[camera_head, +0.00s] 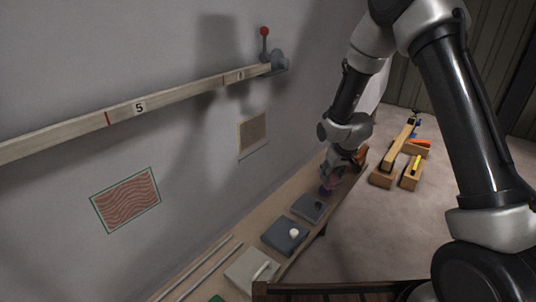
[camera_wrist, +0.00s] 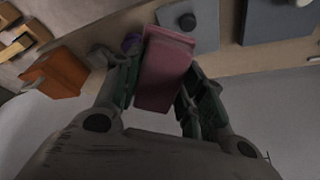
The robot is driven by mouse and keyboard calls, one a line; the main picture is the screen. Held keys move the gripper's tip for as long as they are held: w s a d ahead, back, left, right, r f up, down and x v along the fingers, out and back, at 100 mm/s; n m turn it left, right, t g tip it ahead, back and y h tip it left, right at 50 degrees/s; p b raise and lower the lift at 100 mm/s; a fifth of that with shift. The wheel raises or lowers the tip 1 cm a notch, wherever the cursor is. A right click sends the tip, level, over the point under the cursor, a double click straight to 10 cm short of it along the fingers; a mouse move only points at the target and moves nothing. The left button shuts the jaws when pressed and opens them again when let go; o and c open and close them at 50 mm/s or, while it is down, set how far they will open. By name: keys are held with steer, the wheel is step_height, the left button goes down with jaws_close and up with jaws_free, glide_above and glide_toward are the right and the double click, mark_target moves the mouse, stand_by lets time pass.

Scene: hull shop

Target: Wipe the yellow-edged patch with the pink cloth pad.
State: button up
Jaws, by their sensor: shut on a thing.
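My gripper (camera_wrist: 155,85) is shut on the pink cloth pad (camera_wrist: 166,65), which sits between its two fingers in the wrist view. In the head view my gripper (camera_head: 335,176) is low over the far end of the bench along the wall, and the pad is mostly hidden there. I cannot tell whether the pad touches the bench. A small brown patch (camera_head: 253,132) with a thin yellowish edge is on the wall, left of and above my gripper. A larger green-edged patch (camera_head: 126,200) with wavy red lines is on the wall further left.
The bench holds several knobbed plates, including a dark one (camera_head: 285,236) and a pale handled one (camera_head: 252,270). A purple thing (camera_wrist: 131,42) and an orange block (camera_wrist: 55,75) are close to my gripper. A numbered rail (camera_head: 165,101) runs along the wall above the patches.

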steer(key=shift+w+a+t, duration=0.4)
steer(key=shift+w+a, duration=0.05)
steer(key=shift+w, duration=0.05)
steer(key=shift+w+a+n+t+y, duration=0.3)
steer(key=shift+a+n, duration=0.1)
steer(key=shift+a, duration=0.15)
steer(key=a+r+n+t+y, duration=0.1)
steer(key=a+r+n+y, duration=0.1)
steer(key=a, duration=0.6)
steer(key=a+r+n+t+y, duration=0.2)
steer(key=a+r+y, duration=0.2)
steer(key=a, duration=0.5)
steer(key=a+r+n+t+y, duration=0.2)
steer(key=a+n+y, duration=0.1)
steer(key=a+y, duration=0.3)
steer(key=shift+w+a+r, duration=0.2)
steer(key=shift+a+r, duration=0.2)
steer(key=shift+a, duration=1)
steer(key=shift+o, duration=1.4)
steer(key=c, duration=0.3)
steer(key=shift+c, duration=0.2)
